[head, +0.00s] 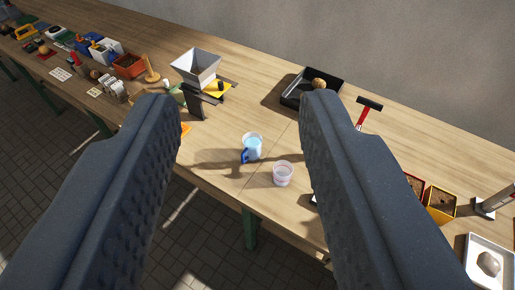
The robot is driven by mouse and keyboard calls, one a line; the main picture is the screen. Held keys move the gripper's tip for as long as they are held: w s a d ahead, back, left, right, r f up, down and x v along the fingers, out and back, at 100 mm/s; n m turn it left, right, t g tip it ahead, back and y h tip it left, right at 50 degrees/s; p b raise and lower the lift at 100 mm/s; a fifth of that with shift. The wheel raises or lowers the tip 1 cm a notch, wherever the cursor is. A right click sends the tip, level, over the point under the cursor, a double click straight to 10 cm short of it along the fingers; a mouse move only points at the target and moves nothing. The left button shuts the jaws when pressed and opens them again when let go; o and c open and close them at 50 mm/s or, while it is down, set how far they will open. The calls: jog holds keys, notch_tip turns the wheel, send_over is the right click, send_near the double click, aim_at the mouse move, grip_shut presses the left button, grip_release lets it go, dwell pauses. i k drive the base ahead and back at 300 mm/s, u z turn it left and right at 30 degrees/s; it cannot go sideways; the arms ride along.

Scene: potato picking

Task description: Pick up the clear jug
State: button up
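A clear jug (254,140) with a blue handle and a bluish tint stands upright on the wooden table, near its front edge. My gripper (241,100) is open and empty, with one dark finger on each side of the picture. The jug shows between the two fingers, some way off and touching neither. A small clear cup (283,174) stands just right of the jug and nearer the edge.
A grey hopper (196,66) stands behind and left of the jug. A black tray (296,90) with a potato (319,84) lies at the back. A red-handled tool (364,115), yellow box (441,204) and white tray (477,276) are right. Clutter fills the far left.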

aim_at(252, 141)
jog(key=i, duration=0.95)
jog(key=u, duration=0.05)
